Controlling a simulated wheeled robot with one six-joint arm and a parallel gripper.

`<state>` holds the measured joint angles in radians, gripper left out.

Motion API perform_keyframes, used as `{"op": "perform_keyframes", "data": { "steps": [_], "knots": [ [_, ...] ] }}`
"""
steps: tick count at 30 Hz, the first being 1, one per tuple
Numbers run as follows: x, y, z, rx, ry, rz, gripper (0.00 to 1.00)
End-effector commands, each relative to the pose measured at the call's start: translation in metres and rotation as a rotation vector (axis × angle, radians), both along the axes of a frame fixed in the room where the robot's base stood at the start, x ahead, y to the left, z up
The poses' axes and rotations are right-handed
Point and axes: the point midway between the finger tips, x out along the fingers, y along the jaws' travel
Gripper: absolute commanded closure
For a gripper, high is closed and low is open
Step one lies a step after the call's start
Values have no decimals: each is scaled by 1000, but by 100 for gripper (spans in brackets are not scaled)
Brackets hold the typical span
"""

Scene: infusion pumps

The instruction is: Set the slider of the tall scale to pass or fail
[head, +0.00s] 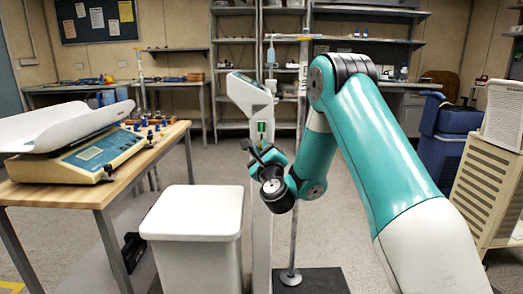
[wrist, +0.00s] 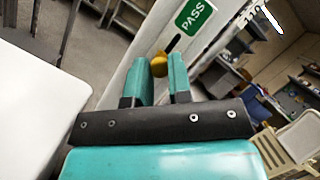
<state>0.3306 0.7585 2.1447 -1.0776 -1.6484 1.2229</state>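The tall scale (head: 261,200) is a pale upright column with a tilted display head (head: 248,90), standing behind the white bin in the head view. A green label shows on its front. In the wrist view, a green PASS label (wrist: 194,16) is near the top, above a dark slot. The slider's yellow knob (wrist: 159,66) shows just below that slot. My gripper (head: 258,150) is at the column's front; in the wrist view its two teal fingers (wrist: 161,75) stand on either side of the knob with a narrow gap. I cannot tell whether they touch it. No FAIL label is readable.
A white bin (head: 192,215) stands close in front, left of the column. A wooden table (head: 60,190) at left bears a baby scale (head: 85,155). A pole on a dark base (head: 315,281) stands right of the column. A beige cart (head: 480,195) is at right.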

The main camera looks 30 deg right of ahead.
Motion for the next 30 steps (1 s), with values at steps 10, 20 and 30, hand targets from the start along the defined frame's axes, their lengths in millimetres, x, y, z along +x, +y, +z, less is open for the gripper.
{"op": "perform_keyframes", "data": {
  "steps": [10, 20, 30],
  "knots": [
    [1, 2, -10, 0, 1, 2, 100],
    [0, 3, -41, 0, 2, 4, 100],
    [0, 4, -40, 1, 5, 5, 59]
  ]
}}
